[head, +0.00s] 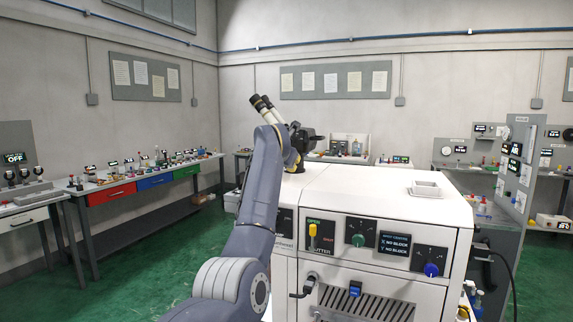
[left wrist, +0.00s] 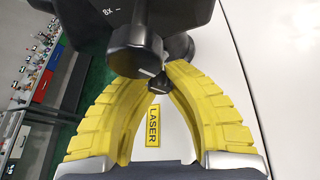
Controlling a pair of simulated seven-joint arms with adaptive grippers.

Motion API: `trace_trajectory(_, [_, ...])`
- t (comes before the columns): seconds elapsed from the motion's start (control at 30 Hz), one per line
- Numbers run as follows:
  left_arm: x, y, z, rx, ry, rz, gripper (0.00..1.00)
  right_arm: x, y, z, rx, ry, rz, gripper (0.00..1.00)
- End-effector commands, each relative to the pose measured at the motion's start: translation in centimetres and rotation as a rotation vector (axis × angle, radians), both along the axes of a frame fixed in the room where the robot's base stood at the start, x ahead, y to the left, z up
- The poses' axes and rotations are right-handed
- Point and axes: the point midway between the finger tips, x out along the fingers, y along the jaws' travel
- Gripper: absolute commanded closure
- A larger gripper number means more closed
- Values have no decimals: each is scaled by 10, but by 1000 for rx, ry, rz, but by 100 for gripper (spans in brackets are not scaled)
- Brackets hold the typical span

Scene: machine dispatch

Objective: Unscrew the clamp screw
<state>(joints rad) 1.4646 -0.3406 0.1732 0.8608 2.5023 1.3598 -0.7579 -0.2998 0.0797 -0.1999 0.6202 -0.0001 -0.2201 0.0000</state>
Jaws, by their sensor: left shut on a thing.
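The clamp screw (left wrist: 157,84) appears in the left wrist view as a small dark knob beneath the microscope's black body. My left gripper (left wrist: 160,74) has its two yellow fingers closed in around it, with their tips touching it from both sides. In the head view, my left arm reaches up to the microscope (head: 265,107) on top of the white machine (head: 370,191). The arm hides most of the microscope's lower part and the screw there. My right gripper is in neither view.
A yellow LASER label (left wrist: 153,126) lies on the white top below the fingers. A small white tray (head: 426,188) sits on the machine's right side. The front panel carries a yellow switch (head: 312,235) and several knobs. A bench with coloured drawers (head: 155,182) stands at left.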

Motion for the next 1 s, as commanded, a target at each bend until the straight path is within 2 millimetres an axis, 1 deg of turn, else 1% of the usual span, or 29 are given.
trace_trajectory(0.03, [-1, -1, 4, -26, 4, -3, 100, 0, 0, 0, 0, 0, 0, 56])
trace_trajectory(0.33, [-1, -1, 6, -126, 39, -2, 100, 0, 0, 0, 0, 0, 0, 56])
trace_trajectory(0.87, [-1, 0, 7, -147, 44, -1, 100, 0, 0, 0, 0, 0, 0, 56])
trace_trajectory(0.9, [-1, 0, 7, -147, 44, -1, 84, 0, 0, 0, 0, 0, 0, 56])
trace_trajectory(1.0, [0, 0, 6, -147, 46, -1, 73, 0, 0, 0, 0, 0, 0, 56])
